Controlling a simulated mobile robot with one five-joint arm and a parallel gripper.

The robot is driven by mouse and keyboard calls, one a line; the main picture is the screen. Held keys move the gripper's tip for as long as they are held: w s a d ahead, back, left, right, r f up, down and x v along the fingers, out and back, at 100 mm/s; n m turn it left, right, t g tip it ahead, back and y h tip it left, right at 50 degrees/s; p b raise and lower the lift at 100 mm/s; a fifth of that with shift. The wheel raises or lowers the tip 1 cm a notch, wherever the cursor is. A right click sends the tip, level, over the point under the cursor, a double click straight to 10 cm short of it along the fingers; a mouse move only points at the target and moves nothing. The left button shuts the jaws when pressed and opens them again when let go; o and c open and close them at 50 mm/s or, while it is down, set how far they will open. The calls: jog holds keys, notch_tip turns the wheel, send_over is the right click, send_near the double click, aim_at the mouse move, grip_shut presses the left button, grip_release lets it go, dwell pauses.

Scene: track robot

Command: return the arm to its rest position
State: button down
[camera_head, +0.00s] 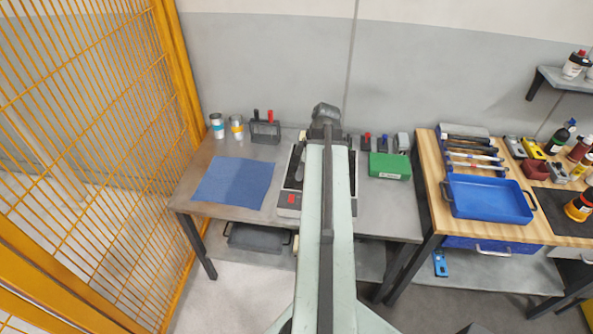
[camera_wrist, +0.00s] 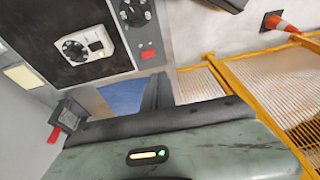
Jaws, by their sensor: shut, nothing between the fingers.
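My arm reaches straight out from the bottom centre of the head view over the grey bench (camera_head: 390,215). Its far end is near the wall, above the bench's back edge; the fingers cannot be made out there. In the wrist view, the green-grey housing with a small lit indicator is mine. My gripper (camera_wrist: 157,92) shows as dark fingers past its edge, shut and empty. Behind them are the blue mat (camera_wrist: 121,96) and a dark panel (camera_wrist: 60,40) with dials and a red button. The arm covers part of this panel in the head view.
The blue mat (camera_head: 234,183) lies left of my arm, with cans (camera_head: 217,126) and a tool rack (camera_head: 264,132) behind it. A green box (camera_head: 389,166) stands right. An orange fence (camera_head: 180,75) borders the left. A wooden bench (camera_head: 433,180) with a blue tray (camera_head: 488,199) stands right.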

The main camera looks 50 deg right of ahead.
dwell(0.4)
jog(key=w+a+n+g, duration=0.1)
jog(key=w+a+n, duration=0.2)
jog(key=w+a, duration=0.5)
jog(key=w+a+n, duration=0.2)
jog(key=w+a, duration=0.3)
jog(key=a, duration=0.7)
jog(key=w+a+f+m+g+h, duration=0.1)
jog(key=a+m+h, duration=0.1)
jog(key=a+m, duration=0.9)
jog(key=a, duration=0.9)
jog(key=shift+a+f+g, duration=0.15)
jog(key=shift+a+g, duration=0.1)
jog(key=shift+g, duration=0.05)
